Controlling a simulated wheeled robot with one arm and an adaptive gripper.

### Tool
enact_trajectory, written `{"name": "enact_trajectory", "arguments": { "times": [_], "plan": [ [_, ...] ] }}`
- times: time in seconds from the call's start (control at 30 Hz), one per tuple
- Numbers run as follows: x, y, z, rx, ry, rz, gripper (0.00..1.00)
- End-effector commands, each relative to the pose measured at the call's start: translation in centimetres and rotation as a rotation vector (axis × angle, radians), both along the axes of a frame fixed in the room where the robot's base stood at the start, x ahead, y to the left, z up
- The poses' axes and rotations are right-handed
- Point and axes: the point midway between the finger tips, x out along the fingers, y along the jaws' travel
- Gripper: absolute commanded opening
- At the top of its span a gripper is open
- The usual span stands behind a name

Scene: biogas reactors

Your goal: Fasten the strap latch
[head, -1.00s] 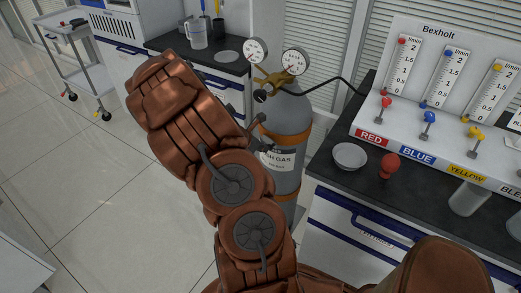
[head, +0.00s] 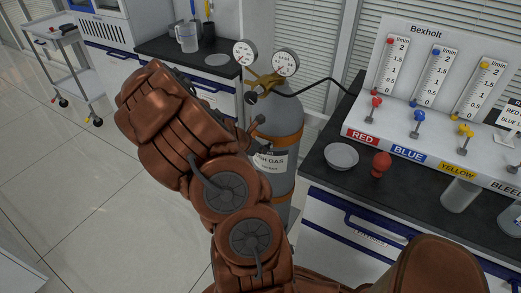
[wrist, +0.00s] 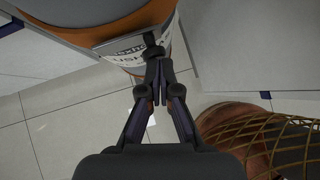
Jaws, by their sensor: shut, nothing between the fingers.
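A grey gas cylinder (head: 287,172) stands upright beside the bench, with an upper orange strap (head: 290,139) and a lower orange band around it. In the wrist view the upper strap (wrist: 118,25) crosses the cylinder above a white label (wrist: 166,42). My gripper (wrist: 155,50) is shut and empty, its tips over or against the label just below the strap; I cannot tell whether they touch. A small dark piece at the tips hides part of the label. I cannot make out the strap latch clearly. In the head view my arm hides most of the gripper.
Two gauges (head: 245,52) and a brass valve (head: 264,84) top the cylinder, with a black hose running right. The bench (head: 330,182) to the right carries a bowl (head: 341,156), a red bulb (head: 381,164) and a flowmeter panel (head: 414,38).

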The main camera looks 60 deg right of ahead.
Motion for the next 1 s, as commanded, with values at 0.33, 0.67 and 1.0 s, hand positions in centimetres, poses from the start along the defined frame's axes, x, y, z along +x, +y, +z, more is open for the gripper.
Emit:
{"name": "enact_trajectory", "arguments": {
  "times": [0.33,0.67,1.0],
  "plan": [
    [-0.4,-0.2,0.1,-0.004,0.005,-0.006,0.0],
    [-0.1,1.5,0.2,-0.004,0.005,-0.002,0.0],
    [0.2,5.5,1.9,-0.003,0.0,-0.005,0.0]
  ]
}}
